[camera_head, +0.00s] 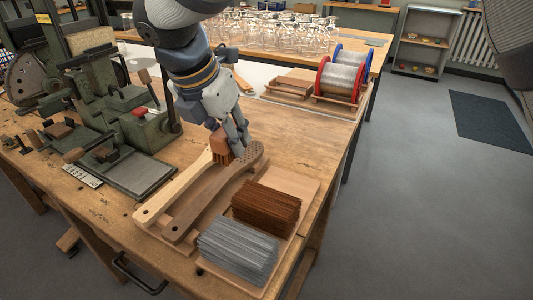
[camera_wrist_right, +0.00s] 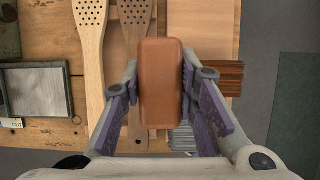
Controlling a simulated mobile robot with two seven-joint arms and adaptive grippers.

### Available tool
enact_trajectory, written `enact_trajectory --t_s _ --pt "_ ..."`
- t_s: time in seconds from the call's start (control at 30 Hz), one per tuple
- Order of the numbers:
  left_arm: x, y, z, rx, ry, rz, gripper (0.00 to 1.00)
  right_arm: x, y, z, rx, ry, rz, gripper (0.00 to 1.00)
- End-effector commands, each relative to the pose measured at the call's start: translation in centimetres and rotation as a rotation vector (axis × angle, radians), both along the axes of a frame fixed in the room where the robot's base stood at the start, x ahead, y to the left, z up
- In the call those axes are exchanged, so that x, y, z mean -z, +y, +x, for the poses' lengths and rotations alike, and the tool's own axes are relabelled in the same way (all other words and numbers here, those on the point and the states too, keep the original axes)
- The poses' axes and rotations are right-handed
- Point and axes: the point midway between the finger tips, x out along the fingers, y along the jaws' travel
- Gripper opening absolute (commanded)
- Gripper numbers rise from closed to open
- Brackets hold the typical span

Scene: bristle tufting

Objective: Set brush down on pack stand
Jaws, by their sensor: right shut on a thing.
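My right gripper (camera_head: 238,138) is shut on a reddish-brown brush (camera_head: 220,147) with a block-shaped back. In the right wrist view the back of the brush (camera_wrist_right: 160,85) fills the space between both fingers. The brush is over the heads of two wooden paddles, one light (camera_head: 175,190) and one darker (camera_head: 210,200); I cannot tell whether it touches them. A light wooden board (camera_head: 308,193), possibly the pack stand, carries a brown bristle bundle (camera_head: 266,207) and a grey one (camera_head: 238,250). My left gripper is not in view.
A green machine (camera_head: 130,110) stands left of the paddles. Red and blue spools (camera_head: 343,75) and a wooden rack (camera_head: 290,87) are at the back. Many glasses (camera_head: 285,33) stand on the far table. The bench's right edge is close to the board.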

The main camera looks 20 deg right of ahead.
Motion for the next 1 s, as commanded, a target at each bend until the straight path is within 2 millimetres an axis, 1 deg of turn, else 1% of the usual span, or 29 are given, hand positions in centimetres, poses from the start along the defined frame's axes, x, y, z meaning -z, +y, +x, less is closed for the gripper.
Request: enact_trajectory --t_s 0.1,0.23,0.3,0.4,0.57,0.6,0.7,0.73,0.8,1.0 --pt "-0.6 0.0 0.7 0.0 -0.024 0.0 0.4 1.1 -3.7 -0.3 0.006 -0.002 0.001 0.0" --pt "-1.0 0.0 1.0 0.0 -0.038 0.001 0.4 3.0 -7.9 -0.4 0.005 -0.002 0.0 0.0" --pt "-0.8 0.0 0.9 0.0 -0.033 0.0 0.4 5.1 -9.4 -0.5 0.002 0.004 -0.001 0.0" --pt "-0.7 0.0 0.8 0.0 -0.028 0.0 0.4 7.2 -11.0 -0.5 0.002 0.004 -0.001 0.0" --pt "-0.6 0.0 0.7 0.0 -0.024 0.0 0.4 9.0 -12.5 -0.5 0.002 0.002 -0.001 0.0" --pt "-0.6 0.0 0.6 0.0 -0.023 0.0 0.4 9.7 -13.0 -0.5 0.002 0.004 -0.001 0.0" --pt "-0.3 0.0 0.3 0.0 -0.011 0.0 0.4 11.8 -12.9 -0.5 -0.001 0.006 -0.002 0.0" --pt "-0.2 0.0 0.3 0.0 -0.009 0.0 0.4 12.2 -12.9 -0.5 0.0 0.005 -0.001 0.0" --pt "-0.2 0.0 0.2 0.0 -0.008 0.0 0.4 12.5 -12.9 -0.5 0.001 0.002 -0.002 0.0" --pt "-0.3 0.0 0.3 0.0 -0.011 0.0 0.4 12.4 -12.9 -0.5 0.001 -0.003 0.0 0.0"
